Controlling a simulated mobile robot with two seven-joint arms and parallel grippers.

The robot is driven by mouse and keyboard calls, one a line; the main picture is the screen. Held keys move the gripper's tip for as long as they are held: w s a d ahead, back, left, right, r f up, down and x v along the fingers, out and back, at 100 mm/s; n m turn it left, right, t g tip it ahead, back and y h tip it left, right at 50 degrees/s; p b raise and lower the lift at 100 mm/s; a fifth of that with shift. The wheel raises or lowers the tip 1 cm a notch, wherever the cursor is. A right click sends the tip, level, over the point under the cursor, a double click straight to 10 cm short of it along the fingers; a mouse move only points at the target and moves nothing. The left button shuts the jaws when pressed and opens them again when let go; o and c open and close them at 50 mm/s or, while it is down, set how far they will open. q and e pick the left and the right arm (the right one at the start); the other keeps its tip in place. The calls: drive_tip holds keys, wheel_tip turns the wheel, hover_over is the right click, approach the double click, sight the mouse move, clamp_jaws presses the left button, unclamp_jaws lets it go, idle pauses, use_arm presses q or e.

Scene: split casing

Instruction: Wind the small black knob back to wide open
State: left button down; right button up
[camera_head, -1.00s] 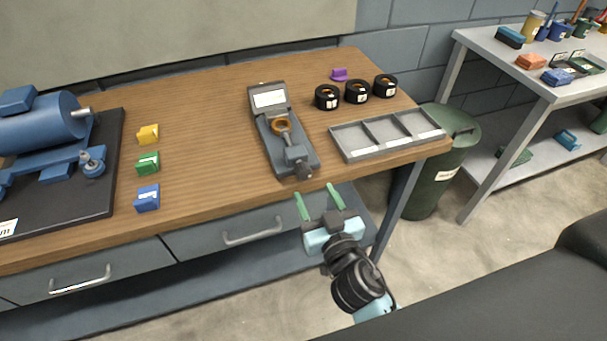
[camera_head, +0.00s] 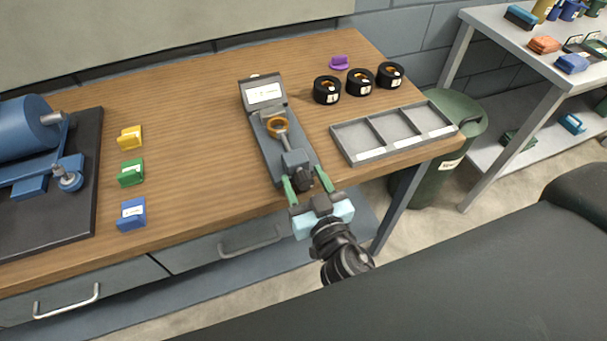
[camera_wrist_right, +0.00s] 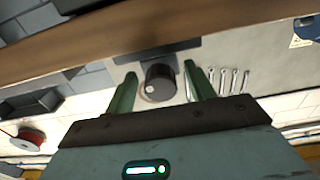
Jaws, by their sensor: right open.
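The small black knob (camera_head: 305,179) sits at the near end of a grey clamp fixture (camera_head: 264,136) on the wooden bench. It also shows in the right wrist view as a dark round knob (camera_wrist_right: 159,82) with a pale dot on its face. In the right wrist view, gaps show between the knob and both fingers (camera_wrist_right: 160,86). My left gripper is not in view.
A grey compartment tray (camera_head: 357,156) lies right of the fixture, with several black rings (camera_head: 360,81) and a purple piece (camera_head: 339,62) behind. Yellow, green (camera_head: 131,173) and blue blocks stand left. A blue motor on a dark plate (camera_head: 84,215) is at far left.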

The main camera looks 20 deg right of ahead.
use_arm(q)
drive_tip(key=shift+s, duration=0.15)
use_arm(e)
drive_tip(key=shift+s, duration=0.1)
drive_tip(key=shift+c, duration=1.1)
drive_tip(key=c, duration=0.7)
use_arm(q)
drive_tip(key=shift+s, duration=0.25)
use_arm(e)
drive_tip(key=shift+c, duration=0.2)
